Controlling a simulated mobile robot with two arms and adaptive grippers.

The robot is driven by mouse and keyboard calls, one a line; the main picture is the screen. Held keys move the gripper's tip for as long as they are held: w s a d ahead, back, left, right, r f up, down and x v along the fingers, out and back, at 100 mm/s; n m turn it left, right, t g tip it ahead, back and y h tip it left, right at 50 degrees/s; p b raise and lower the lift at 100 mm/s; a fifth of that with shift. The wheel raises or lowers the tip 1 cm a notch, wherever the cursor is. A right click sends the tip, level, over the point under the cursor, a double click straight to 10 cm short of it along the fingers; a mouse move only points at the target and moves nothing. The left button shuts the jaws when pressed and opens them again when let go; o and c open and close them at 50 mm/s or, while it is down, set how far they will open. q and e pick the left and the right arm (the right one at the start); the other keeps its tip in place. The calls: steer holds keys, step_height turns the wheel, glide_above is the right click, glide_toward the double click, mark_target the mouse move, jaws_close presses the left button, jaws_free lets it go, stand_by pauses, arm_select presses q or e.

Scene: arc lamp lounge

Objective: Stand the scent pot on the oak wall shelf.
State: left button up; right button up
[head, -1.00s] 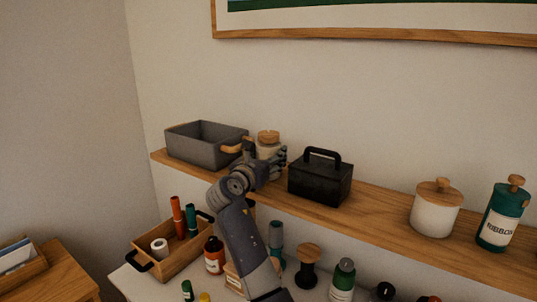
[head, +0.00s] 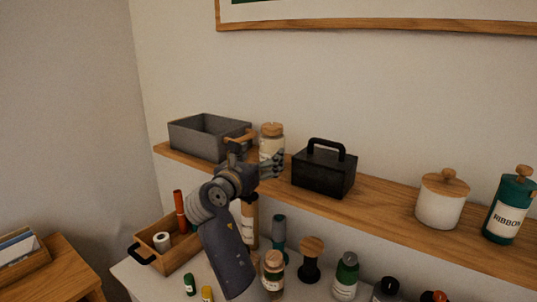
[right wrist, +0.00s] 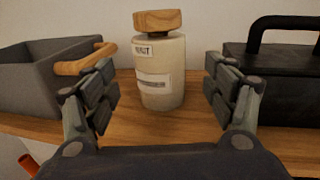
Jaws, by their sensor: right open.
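The scent pot, a cream pot with a wooden lid (head: 271,145), stands upright on the oak wall shelf (head: 385,203), between a grey bin and a black box. In the right wrist view the pot (right wrist: 159,75) shows pale labels, too small to read surely, and its base rests on the shelf (right wrist: 185,128). My right gripper (head: 254,160) is open in front of the pot. In the right wrist view its fingers are spread wide to either side, nearer the camera and apart from the pot. My left gripper is not in view.
The grey bin (head: 195,143) with a wooden handle is left of the pot; the black box (head: 323,172) is close on its right. A white canister (head: 440,205) and a green ribbon canister (head: 507,212) stand farther right. Below are a wooden tray (head: 180,258) and several bottles.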

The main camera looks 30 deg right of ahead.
steer(key=shift+b+v, duration=0.35)
steer(key=shift+v, duration=1.85)
steer(key=shift+f, duration=0.1)
